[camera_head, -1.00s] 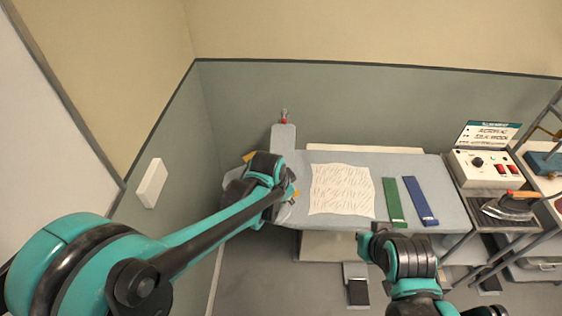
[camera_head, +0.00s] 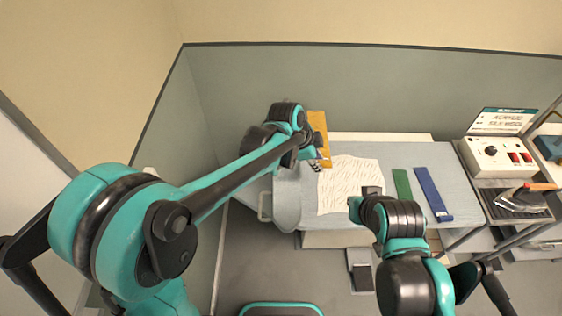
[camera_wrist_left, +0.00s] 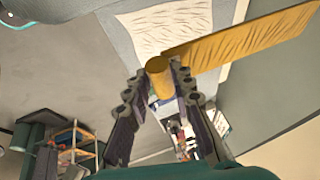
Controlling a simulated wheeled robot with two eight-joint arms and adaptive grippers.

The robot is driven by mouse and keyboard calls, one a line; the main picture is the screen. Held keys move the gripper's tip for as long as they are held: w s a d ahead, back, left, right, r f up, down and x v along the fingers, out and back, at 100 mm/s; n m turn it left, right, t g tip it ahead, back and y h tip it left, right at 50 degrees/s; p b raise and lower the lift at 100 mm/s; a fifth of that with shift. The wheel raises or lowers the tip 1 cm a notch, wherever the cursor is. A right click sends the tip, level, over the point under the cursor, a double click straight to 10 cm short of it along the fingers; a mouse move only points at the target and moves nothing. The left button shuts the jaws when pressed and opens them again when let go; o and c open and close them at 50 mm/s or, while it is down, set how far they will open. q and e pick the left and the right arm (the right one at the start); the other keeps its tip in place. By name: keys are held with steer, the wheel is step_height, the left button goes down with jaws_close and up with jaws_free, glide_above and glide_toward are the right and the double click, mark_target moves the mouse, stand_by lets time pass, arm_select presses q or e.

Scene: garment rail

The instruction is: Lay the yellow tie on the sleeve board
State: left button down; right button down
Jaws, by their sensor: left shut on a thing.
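The yellow tie (camera_head: 318,124) is held at the back left of the pressing table, and its strap-like length reaches toward the wall. My left gripper (camera_head: 318,160) is shut on the tie's near end. In the left wrist view the tie (camera_wrist_left: 245,43) stretches to the upper right from between the fingers (camera_wrist_left: 161,78). The sleeve board (camera_head: 287,205) appears to be the narrow grey padded piece with a rounded near end at the table's left. My left arm hides its far part. My right gripper (camera_head: 362,203) is in front of the table; its fingers are not clear.
A patterned white cloth (camera_head: 348,183) lies mid-table, with a green strip (camera_head: 402,186) and a blue strip (camera_head: 432,190) to its right. A control box (camera_head: 497,157) and an iron (camera_head: 522,200) stand at the right. The wall is close behind.

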arm_select(q)
glide_above(286, 196)
steer(key=a, duration=0.1)
steer(key=f, duration=0.6)
steer(key=shift+s+a+f, duration=0.15)
steer(key=shift+s+f, duration=0.1)
steer(key=shift+f, duration=0.05)
steer(key=shift+s+f, duration=0.1)
steer(key=shift+f, duration=0.1)
step_height(286, 196, down, 4)
steer(key=shift+r+b, duration=0.1)
steer(key=shift+b, duration=0.35)
steer(key=shift+r, duration=0.1)
steer(key=shift+s, duration=0.1)
steer(key=c, duration=1.7)
jaws_free()
steer(key=shift+o, duration=0.6)
